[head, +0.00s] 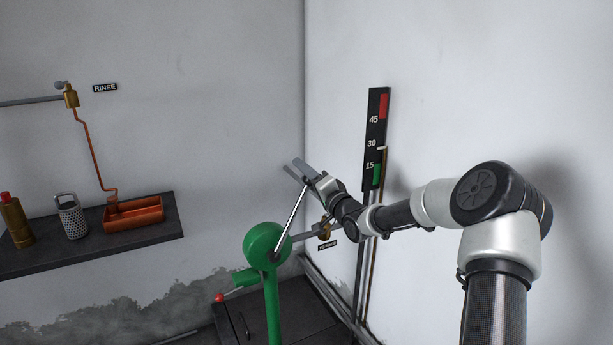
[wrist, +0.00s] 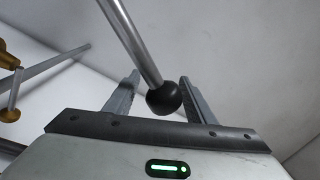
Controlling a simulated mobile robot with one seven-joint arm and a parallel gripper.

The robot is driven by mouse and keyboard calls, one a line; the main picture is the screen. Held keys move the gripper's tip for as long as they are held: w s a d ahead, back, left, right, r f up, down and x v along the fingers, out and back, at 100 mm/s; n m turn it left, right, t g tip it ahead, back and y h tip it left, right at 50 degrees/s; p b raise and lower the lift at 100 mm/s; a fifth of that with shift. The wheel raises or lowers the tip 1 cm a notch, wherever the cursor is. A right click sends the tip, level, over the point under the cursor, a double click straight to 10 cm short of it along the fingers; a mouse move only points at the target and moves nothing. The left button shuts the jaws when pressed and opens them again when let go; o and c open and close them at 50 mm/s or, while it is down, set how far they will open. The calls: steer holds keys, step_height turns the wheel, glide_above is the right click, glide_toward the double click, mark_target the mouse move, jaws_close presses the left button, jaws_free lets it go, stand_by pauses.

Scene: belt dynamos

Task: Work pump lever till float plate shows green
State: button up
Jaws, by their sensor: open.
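The green pump (head: 266,245) stands near the wall corner. Its silver lever (head: 291,218) tilts up and right to my gripper (head: 293,165). In the wrist view the lever (wrist: 137,45) ends in a black ball knob (wrist: 163,98), which sits between the two open fingers of my gripper (wrist: 159,75). The knob is closer to the right finger; I cannot tell whether they touch. The black float plate (head: 373,140) on the right wall has a red band at the top and a green band low down. A pale pointer (head: 381,148) sits near 30, between the bands.
A dark shelf (head: 90,240) on the left holds a brass bottle (head: 16,222), a grater-like metal can (head: 71,217) and an orange tray (head: 133,214). Pipes run up the right wall behind my arm.

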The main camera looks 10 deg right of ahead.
steer(key=v, duration=1.7)
steer(key=shift+s+p, duration=0.25)
steer(key=shift+p, duration=0.2)
steer(key=shift+d+f, duration=0.1)
